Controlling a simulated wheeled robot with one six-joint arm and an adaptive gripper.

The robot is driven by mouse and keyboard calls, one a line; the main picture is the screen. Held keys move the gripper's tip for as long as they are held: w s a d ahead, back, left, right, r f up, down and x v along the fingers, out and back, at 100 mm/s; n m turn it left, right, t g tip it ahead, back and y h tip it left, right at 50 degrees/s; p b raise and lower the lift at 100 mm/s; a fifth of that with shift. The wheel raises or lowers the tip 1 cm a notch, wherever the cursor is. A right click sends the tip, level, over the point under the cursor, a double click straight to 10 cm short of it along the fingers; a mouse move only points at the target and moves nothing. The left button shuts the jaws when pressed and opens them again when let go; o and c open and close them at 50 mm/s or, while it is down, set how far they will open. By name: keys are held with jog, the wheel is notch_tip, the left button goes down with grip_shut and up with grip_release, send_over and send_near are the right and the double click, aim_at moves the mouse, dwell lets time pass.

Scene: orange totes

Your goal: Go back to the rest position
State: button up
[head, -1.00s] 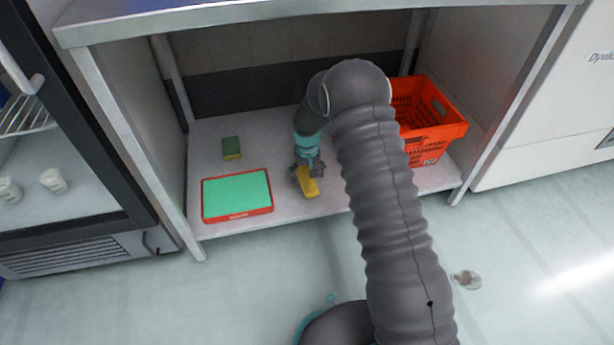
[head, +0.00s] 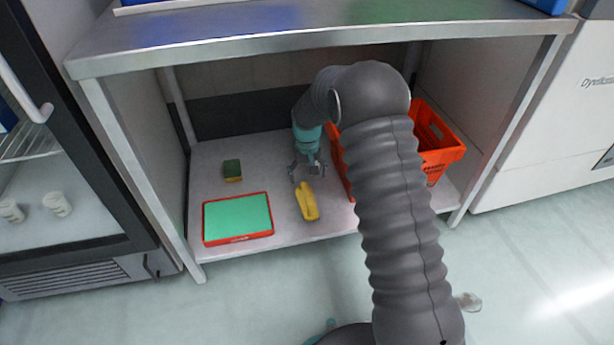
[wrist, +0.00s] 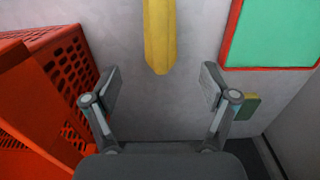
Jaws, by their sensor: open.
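My gripper (head: 308,173) is open and empty above the lower shelf (head: 262,156). It is just behind a yellow object (head: 307,201), which may be a banana and lies on the shelf. In the wrist view my gripper (wrist: 158,88) has its fingers spread wide, with one end of the yellow object (wrist: 159,35) ahead of the gap between them. Nothing is between the fingers. My arm covers part of the shelf and of the orange tote in the head view.
The orange tote (head: 448,152) stands right of my gripper, close to it in the wrist view (wrist: 62,82). A red-rimmed green tray (head: 238,218) and a green-yellow sponge (head: 232,170) lie to the left. The steel tabletop (head: 330,45) is overhead, with legs at both sides.

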aim_at(311, 204)
jog(key=shift+s+d+f, duration=0.1)
jog(key=shift+s+f, duration=0.1)
jog(key=shift+s, duration=0.1)
jog(key=shift+g, duration=0.6)
jog(key=s, duration=0.1)
jog(key=s+f, duration=0.1)
jog(key=s+d, duration=0.1)
jog(key=shift+s+f, duration=0.25)
jog(key=shift+s, duration=0.1)
jog(key=s+d+r+m+t+p, duration=0.1)
jog(key=s+d+r+t+p, duration=0.1)
jog(key=s+d+r, duration=0.4)
jog(key=s+d+r+m+t+p, duration=0.1)
jog(key=s+d+r, duration=0.4)
jog(key=s+r, duration=1)
jog(key=s+d+r+m+t+p, duration=0.1)
jog(key=s+d+r+t+p, duration=0.2)
jog(key=s+d+r, duration=0.3)
jog(key=s+r+p, duration=0.1)
jog(key=s+r, duration=0.4)
jog(key=r, duration=0.6)
jog(key=shift+s+d+r+t+p, duration=0.15)
jog(key=shift+d+r+t+p, duration=0.15)
jog(key=shift+t+p, duration=0.1)
